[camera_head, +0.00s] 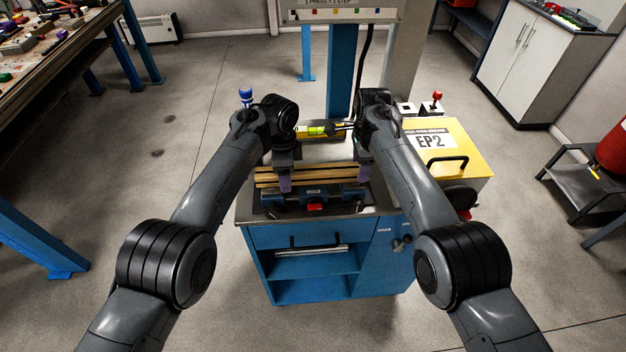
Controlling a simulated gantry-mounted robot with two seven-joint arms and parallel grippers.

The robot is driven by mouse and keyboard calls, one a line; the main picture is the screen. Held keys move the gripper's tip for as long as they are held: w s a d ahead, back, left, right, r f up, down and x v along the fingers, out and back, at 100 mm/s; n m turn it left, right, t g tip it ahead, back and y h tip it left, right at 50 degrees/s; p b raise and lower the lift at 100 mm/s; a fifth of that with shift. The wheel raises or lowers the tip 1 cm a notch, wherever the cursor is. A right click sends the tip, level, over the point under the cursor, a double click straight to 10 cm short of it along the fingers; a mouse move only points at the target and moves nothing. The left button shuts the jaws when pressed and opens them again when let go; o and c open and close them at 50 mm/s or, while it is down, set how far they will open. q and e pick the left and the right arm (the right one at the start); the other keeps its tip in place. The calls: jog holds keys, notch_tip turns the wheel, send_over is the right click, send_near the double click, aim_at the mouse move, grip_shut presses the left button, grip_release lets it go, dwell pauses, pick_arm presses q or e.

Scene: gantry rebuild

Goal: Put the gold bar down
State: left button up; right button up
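A gold-brown bar (325,177) with dark lengthwise lines lies level across the top of the blue workbench, just behind a blue vise (315,196). My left gripper (285,183) points down at the left part of the bar, its purple fingertip in front of the bar's near face. My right gripper (364,173) points down in the same way near the bar's right end. Any far-side fingers are hidden, so I cannot tell whether either gripper clamps the bar. Whether the bar rests on something or hangs slightly above is also unclear.
A yellow level with a green vial (317,130) is behind the bar, between my wrists. A yellow EP2 box (465,158) with a black handle stands at the right. A blue post (342,60) rises behind. The bench's front edge (320,217) is close to the vise.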

pick_arm(q)
jog(key=shift+o, duration=0.7)
jog(key=shift+w+a+r, duration=0.1)
jog(key=shift+w+r, duration=0.15)
jog(key=shift+w, duration=0.2)
pick_arm(e)
jog(key=shift+o, duration=0.7)
jog(key=shift+w+f, duration=0.1)
jog(key=shift+f, duration=0.5)
pick_arm(q)
jog(key=shift+s+f, duration=0.1)
jog(key=shift+s, duration=0.05)
pick_arm(e)
jog(key=shift+f, duration=0.1)
pick_arm(q)
jog(key=r, duration=0.7)
jog(key=shift+w+r, duration=0.1)
jog(key=shift+w, duration=0.2)
jog(key=shift+r, duration=0.5)
jog(key=shift+s, duration=0.15)
pick_arm(e)
jog(key=shift+s+r, duration=0.2)
jog(key=shift+r, duration=0.55)
pick_arm(q)
jog(key=shift+s, duration=0.1)
pick_arm(e)
jog(key=shift+w+r, duration=0.2)
jog(key=shift+r, duration=3.7)
